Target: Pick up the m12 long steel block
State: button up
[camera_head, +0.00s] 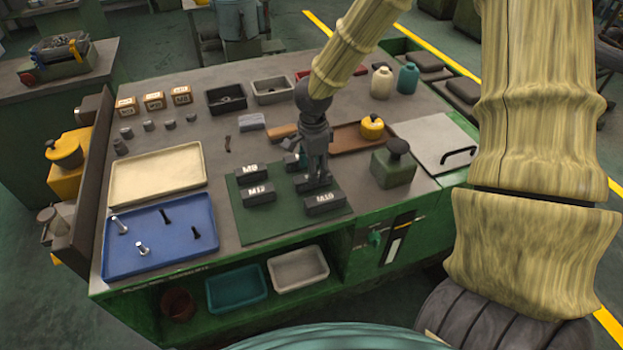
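A dark steel block marked M12 (258,194) lies on the green mat (280,226), left of my gripper. A block marked M8 (253,174) lies just behind it, and one marked M16 (324,203) lies at the mat's front right. Another dark block (304,185) is partly hidden by my gripper, and its label cannot be read. My gripper (315,178) points down over the right part of the mat, apart from the M12 block. Its fingers blend with the dark blocks, so their opening and any contact cannot be made out.
A blue tray (160,258) with several bolts and a cream tray (158,174) lie left of the mat. A green box with a black knob (393,168) stands to the right. A brown tray (352,140) lies behind my gripper. Bare bench shows between cream tray and mat.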

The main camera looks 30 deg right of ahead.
jog(key=shift+w+f+p, duration=0.1)
jog(key=shift+f+p, duration=0.25)
jog(key=shift+f, duration=1.2)
grip_shut()
